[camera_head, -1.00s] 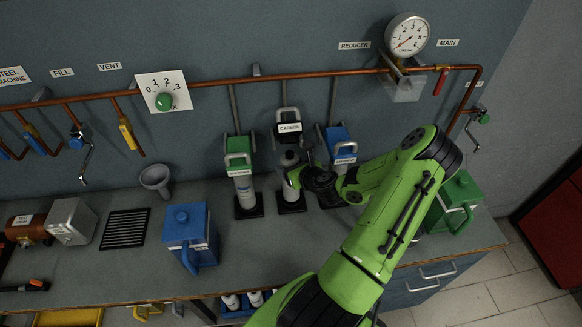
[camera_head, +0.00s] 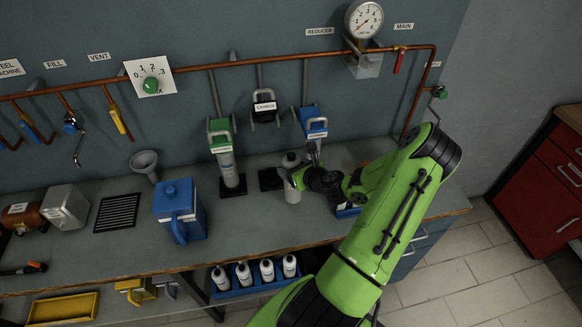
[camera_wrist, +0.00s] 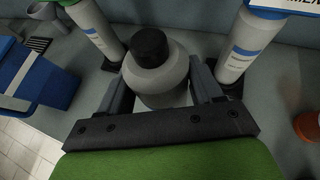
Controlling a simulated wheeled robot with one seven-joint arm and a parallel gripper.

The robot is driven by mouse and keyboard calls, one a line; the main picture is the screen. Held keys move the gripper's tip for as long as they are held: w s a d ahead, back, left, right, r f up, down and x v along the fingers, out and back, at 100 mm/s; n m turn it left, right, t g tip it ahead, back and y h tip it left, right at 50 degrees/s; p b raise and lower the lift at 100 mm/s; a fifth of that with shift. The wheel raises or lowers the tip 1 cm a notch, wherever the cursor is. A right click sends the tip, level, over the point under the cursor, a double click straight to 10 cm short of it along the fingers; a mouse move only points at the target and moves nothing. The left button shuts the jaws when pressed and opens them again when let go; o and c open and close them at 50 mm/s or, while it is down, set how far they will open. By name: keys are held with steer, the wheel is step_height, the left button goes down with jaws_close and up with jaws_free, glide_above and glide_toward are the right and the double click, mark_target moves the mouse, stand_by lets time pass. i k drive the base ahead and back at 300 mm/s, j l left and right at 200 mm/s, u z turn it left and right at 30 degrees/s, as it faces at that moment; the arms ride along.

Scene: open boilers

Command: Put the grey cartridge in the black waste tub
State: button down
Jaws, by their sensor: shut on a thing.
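The grey cartridge (camera_head: 291,182), with a dark cap, is upright in my gripper (camera_head: 299,180). It is just right of the black base pad (camera_head: 270,179) below the CARBON holder (camera_head: 265,108), and that pad is bare. In the wrist view the grey cartridge (camera_wrist: 157,78) sits between the two fingers of my gripper (camera_wrist: 160,88), which are shut on its sides. I cannot tell whether its bottom touches the bench. I cannot make out the black waste tub in either view.
A white cartridge (camera_head: 227,170) stands in the green holder (camera_head: 221,134) on the left. The blue holder (camera_head: 313,121) is close on the right. A blue jug (camera_head: 180,209) and a funnel (camera_head: 145,164) are farther left. White bottles sit in a blue tray (camera_head: 254,287) below the bench.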

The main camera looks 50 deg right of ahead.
mark_target(314, 256)
steer(key=k+j, duration=0.2)
steer(key=k, duration=0.35)
steer(key=k+j, duration=0.2)
steer(key=k, duration=0.35)
